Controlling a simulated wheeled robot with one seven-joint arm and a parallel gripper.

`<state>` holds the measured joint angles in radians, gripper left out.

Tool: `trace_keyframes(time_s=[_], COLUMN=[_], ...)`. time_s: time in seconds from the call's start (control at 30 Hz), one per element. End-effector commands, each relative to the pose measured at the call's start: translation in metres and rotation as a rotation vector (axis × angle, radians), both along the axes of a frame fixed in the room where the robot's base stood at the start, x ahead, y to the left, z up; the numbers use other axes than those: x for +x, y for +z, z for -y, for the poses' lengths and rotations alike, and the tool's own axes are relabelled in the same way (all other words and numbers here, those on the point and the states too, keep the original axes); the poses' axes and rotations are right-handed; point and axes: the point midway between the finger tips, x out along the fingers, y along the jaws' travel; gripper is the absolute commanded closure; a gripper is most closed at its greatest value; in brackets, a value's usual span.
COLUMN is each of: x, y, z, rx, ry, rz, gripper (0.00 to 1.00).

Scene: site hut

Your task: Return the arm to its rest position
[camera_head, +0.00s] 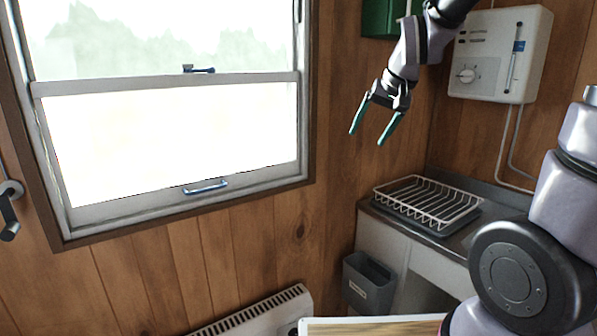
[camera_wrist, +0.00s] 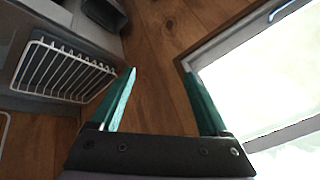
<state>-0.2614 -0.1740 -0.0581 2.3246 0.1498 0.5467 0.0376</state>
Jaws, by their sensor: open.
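My gripper (camera_head: 369,138) hangs in the air at the upper middle of the head view, in front of the wood-panelled wall and right of the window. Its two teal fingers are spread apart with nothing between them. In the wrist view my gripper (camera_wrist: 158,72) also shows open and empty, with wood panelling behind the gap. My arm comes down to it from the top right of the head view.
A white wire dish rack (camera_head: 428,203) stands on the counter below and right of my gripper. A white wall heater box (camera_head: 500,55) and a green cabinet (camera_head: 382,18) are close to the arm. The window (camera_head: 170,140) is at left; a grey bin (camera_head: 368,284) is below.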

Motion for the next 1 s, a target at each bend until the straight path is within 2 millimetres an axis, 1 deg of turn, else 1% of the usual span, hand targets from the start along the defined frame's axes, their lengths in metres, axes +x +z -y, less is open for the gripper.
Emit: trace_keyframes(time_s=[0.03,0.1,0.17,0.2,0.3,0.4,0.5,0.6,0.67,1.0], x=[-0.016,-0.039,-0.06,-0.074,-0.107,-0.133,-0.15,-0.159,-0.161,-0.16], y=[0.017,0.034,0.045,0.052,0.063,0.069,0.071,0.071,0.071,0.071], z=[0.013,0.027,0.039,0.046,0.06,0.069,0.074,0.076,0.077,0.076], rx=[0.011,0.017,0.021,0.023,0.025,0.022,0.02,0.019,0.018,0.019], ry=[-0.022,-0.043,-0.062,-0.077,-0.11,-0.136,-0.154,-0.163,-0.166,-0.165], rz=[0.018,0.031,0.042,0.049,0.064,0.077,0.083,0.086,0.085,0.085], gripper=[0.21,0.21,0.21,0.21,0.21,0.21,0.21,0.21,0.21,0.21])
